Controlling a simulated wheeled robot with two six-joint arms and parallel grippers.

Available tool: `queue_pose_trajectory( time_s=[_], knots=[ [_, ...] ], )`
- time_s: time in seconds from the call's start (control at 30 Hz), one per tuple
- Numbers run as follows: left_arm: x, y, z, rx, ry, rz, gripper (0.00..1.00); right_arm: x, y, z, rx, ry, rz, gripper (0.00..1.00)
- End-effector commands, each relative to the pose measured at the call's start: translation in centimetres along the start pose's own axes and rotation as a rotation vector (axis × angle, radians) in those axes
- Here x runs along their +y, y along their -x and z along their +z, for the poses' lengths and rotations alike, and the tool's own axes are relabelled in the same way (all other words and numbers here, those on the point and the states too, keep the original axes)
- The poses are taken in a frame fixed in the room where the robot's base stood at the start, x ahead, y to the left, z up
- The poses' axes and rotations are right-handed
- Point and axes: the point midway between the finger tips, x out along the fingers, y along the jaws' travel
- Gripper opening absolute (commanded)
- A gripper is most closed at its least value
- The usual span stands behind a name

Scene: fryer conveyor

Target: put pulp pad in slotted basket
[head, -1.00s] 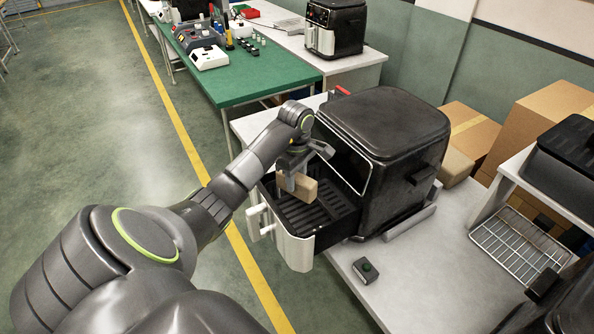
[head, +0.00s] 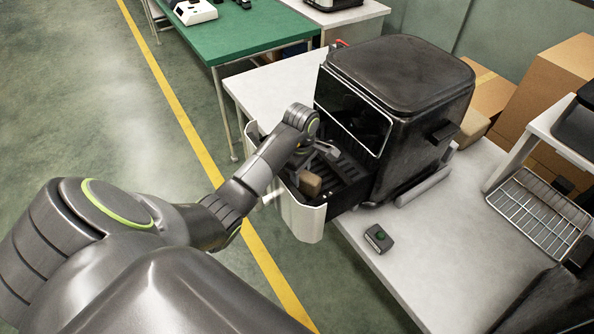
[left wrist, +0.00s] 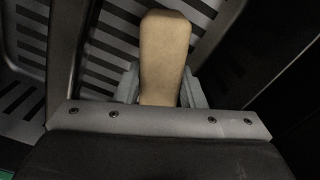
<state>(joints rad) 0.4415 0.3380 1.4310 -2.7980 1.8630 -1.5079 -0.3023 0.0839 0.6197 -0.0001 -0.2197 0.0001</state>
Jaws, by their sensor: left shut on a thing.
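The pulp pad (head: 310,184) is a small tan block. My left gripper (head: 305,172) is shut on it, inside the pulled-out slotted basket (head: 313,222) of the black fryer. In the left wrist view the pad (left wrist: 165,55) stands between the two grey fingers (left wrist: 160,90), with the dark slotted basket floor (left wrist: 105,42) behind it. I cannot tell whether the pad touches the floor. My right gripper is not in view.
The black fryer body (head: 400,105) stands on a white table (head: 400,265). A wire rack (head: 540,213) is at the right. A green table (head: 225,35) is at the back.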

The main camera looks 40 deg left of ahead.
Motion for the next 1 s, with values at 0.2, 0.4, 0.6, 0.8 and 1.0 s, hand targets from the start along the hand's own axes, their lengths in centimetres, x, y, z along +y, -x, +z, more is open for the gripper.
queue_pose_trajectory(
  time_s=[0.2,0.4,0.6,0.8,1.0],
  knots=[
    [-0.1,-0.1,0.0,-0.001,0.001,-0.004,0.58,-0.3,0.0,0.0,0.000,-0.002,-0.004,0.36],
    [-0.1,-0.1,0.0,-0.001,0.001,-0.004,0.58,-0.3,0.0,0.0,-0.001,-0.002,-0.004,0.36],
    [0.0,0.7,-0.1,0.000,0.002,0.001,0.58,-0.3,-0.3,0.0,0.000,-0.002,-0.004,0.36],
    [0.1,4.6,-0.1,0.001,0.000,0.003,0.58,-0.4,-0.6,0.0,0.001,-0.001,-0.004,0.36],
    [-0.1,7.8,-0.1,-0.001,0.001,-0.003,0.58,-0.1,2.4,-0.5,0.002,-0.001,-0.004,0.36]
  ],
)
